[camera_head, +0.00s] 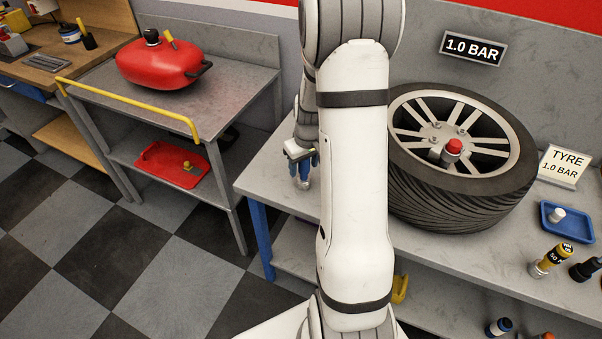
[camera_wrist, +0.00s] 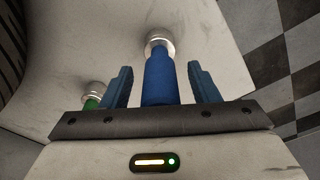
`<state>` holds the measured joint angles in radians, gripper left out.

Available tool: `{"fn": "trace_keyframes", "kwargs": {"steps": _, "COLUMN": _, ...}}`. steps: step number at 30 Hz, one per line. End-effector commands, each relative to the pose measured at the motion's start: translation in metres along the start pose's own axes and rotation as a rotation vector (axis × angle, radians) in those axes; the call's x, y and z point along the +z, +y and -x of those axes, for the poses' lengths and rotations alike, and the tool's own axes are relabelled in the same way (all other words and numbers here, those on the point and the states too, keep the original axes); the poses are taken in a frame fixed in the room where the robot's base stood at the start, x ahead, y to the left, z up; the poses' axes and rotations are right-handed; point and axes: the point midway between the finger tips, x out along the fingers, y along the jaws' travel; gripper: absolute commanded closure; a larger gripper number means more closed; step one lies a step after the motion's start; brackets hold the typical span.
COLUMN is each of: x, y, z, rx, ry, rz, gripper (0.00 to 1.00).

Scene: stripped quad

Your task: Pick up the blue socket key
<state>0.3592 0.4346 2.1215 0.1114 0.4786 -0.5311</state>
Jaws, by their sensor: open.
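The blue socket key (camera_wrist: 159,78) has a blue handle and a round metal end. In the wrist view it lies between the two blue fingers of my gripper (camera_wrist: 160,70), with a gap on each side. My gripper is open around it and does not grip it. A green-handled key with a metal end (camera_wrist: 92,93) shows outside the left finger, partly hidden by it. In the head view my gripper (camera_head: 302,170) is low over the left end of the grey bench (camera_head: 272,165), partly hidden by my arm.
A blue tray (camera_head: 566,222) and a yellow-and-black socket key (camera_head: 550,260) are farther right. A grey trolley with a yellow handle (camera_head: 130,108) and a red tank (camera_head: 160,62) stands left.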

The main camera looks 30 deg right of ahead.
Motion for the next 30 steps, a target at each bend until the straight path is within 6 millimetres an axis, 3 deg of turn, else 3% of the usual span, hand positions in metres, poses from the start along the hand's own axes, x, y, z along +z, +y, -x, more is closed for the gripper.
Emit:
{"fn": "trace_keyframes", "kwargs": {"steps": 4, "x": 0.0006, "y": -0.0002, "z": -0.0132, "rx": -0.001, "ry": -0.002, "rz": 0.001, "gripper": 0.45}}
{"fn": "trace_keyframes", "kwargs": {"steps": 12, "x": 0.0005, "y": 0.0002, "z": -0.0149, "rx": 0.001, "ry": 0.0, "rz": 0.0, "gripper": 0.47}}
{"fn": "trace_keyframes", "kwargs": {"steps": 30, "x": 0.0007, "y": 0.0007, "z": -0.0145, "rx": 0.001, "ry": 0.0, "rz": -0.001, "gripper": 0.96}}
